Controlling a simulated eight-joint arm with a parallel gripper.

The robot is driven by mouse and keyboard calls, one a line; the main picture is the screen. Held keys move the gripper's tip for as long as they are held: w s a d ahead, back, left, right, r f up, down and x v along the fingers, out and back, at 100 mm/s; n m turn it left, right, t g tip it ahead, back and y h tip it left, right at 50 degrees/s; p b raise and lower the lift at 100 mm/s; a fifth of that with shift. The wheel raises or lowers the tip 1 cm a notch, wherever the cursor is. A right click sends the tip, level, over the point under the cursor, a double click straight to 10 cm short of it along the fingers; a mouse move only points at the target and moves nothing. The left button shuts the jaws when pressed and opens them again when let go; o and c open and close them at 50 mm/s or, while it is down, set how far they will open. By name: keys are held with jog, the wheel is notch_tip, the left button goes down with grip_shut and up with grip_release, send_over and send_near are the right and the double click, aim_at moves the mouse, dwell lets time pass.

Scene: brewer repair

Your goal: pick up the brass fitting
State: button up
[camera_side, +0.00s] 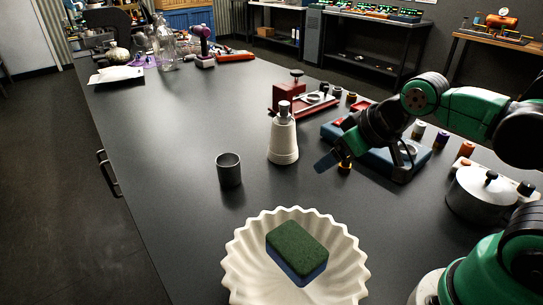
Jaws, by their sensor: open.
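A small brass-coloured piece (345,169), which looks like the brass fitting, sits low at the front left corner of the blue device (398,165). Much of it is hidden behind my gripper. My gripper (330,163) reaches in from the right, tilted down to the left, with its fingertips beside and partly in front of the brass piece. The jaws are open. I cannot tell from this view whether a finger touches the piece.
A white bottle (283,140) and a grey cup (229,170) stand left of my gripper. A fluted white bowl (240,265) holds a green and blue sponge (298,250). A red device (287,98) stands behind; a metal pot (480,195) is at right.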

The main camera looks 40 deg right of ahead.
jog(key=n, duration=0.1)
jog(key=n+g+h, duration=0.7)
jog(key=n+h, duration=0.3)
jog(key=n, duration=0.3)
send_over(344, 168)
jog(key=w+a, duration=0.2)
jog(key=a, duration=0.2)
jog(key=f, duration=0.7)
jog(key=shift+d+f, duration=0.1)
jog(key=shift+d, duration=0.1)
jog(key=f+n+h, duration=0.1)
jog(key=f+n+g+h, duration=0.1)
jog(key=d+f, duration=0.1)
jog(key=shift+s+d+f+n+g+h, duration=0.1)
jog(key=shift+s+f+n+g+h, duration=0.05)
jog(key=shift+s+n+g+h, duration=0.2)
jog(key=shift+s+d+f+n+g+h, duration=0.15)
jog(key=shift+f+n+g+h, duration=0.1)
jog(key=shift+f, duration=0.2)
jog(key=shift+x, duration=2.8)
jog(key=shift+c, duration=0.3)
grip_shut()
